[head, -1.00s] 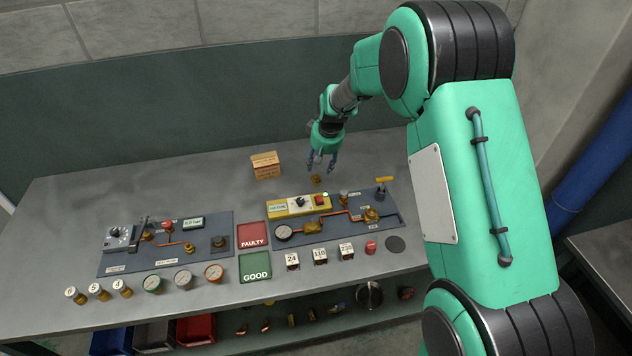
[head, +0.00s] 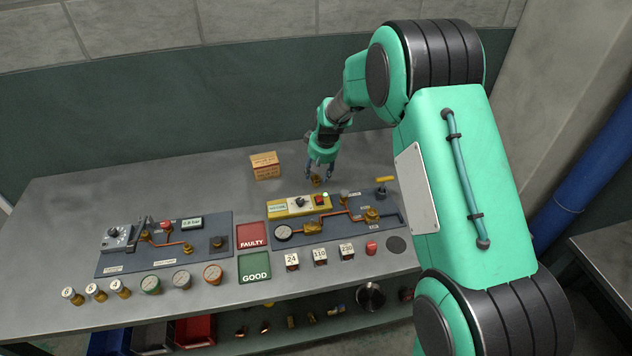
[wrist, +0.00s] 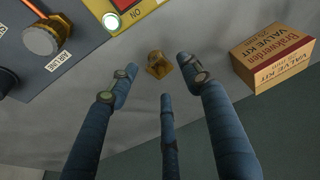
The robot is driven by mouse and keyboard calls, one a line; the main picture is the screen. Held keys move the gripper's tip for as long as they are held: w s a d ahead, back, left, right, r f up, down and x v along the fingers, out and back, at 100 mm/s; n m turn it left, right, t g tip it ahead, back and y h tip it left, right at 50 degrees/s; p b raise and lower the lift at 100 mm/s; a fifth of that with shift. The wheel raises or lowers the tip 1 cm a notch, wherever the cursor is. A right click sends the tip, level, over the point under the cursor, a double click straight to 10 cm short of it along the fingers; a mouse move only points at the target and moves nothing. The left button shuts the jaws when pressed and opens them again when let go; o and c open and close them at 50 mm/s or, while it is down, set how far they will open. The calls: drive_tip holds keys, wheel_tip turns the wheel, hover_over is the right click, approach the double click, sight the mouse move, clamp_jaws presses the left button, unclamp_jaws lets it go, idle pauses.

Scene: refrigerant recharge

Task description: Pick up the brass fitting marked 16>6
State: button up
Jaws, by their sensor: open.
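A small brass fitting (head: 316,181) stands on the bench top behind the yellow switch box. In the wrist view the brass fitting (wrist: 158,65) lies just beyond my fingertips, roughly between them. Its marking is too small to read in either view. My gripper (head: 321,172) is open and empty, pointing down close above the fitting. In the wrist view the three blue fingers of my gripper (wrist: 156,80) are spread, and none visibly touches the fitting.
A cardboard valve kit box (head: 265,166) stands left of the fitting. The yellow switch box (head: 298,205) and the right panel (head: 340,228) lie in front. More brass pieces (head: 291,321) lie on the lower shelf. The back left of the bench is clear.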

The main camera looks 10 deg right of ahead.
sight(317, 176)
drive_tip(key=shift+b+x, duration=0.35)
drive_tip(key=shift+x, duration=1.25)
clamp_jaws()
drive_tip(key=shift+w, duration=0.1)
